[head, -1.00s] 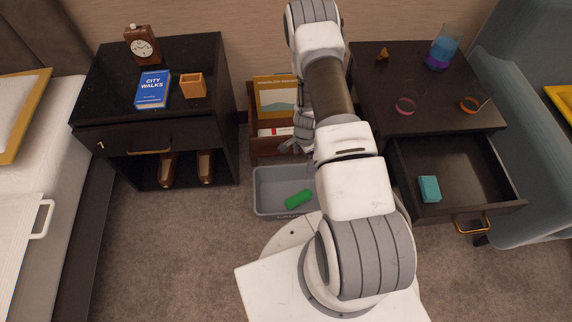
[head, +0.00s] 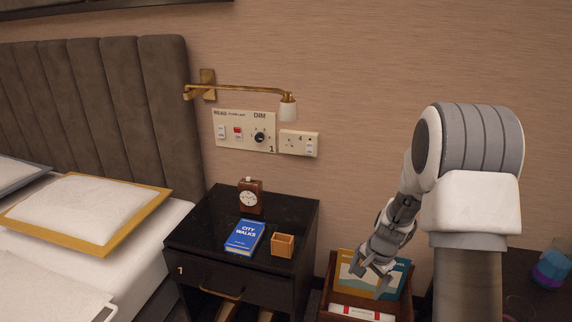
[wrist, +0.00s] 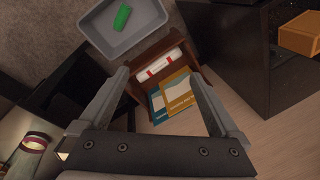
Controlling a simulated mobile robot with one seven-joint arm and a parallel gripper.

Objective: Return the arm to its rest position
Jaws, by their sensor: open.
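My gripper (head: 372,280) is open and empty in the head view. It hangs at the end of my bent arm, in front of the wooden magazine box. In the wrist view my gripper (wrist: 160,95) shows two fingers spread wide, with nothing between them but the view of the box beyond. The wooden box (wrist: 136,85) holds magazines (wrist: 174,96) and a white-and-red rolled item (wrist: 160,67). The box also shows in the head view (head: 395,307), partly behind my gripper.
A black nightstand (head: 290,215) carries a blue book (head: 244,237), a clock (head: 250,196) and a small wooden cup (head: 283,245). A brass lamp (head: 288,108) juts from the wall above. A grey bin (wrist: 122,45) with a green object (wrist: 122,16) stands beside the box.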

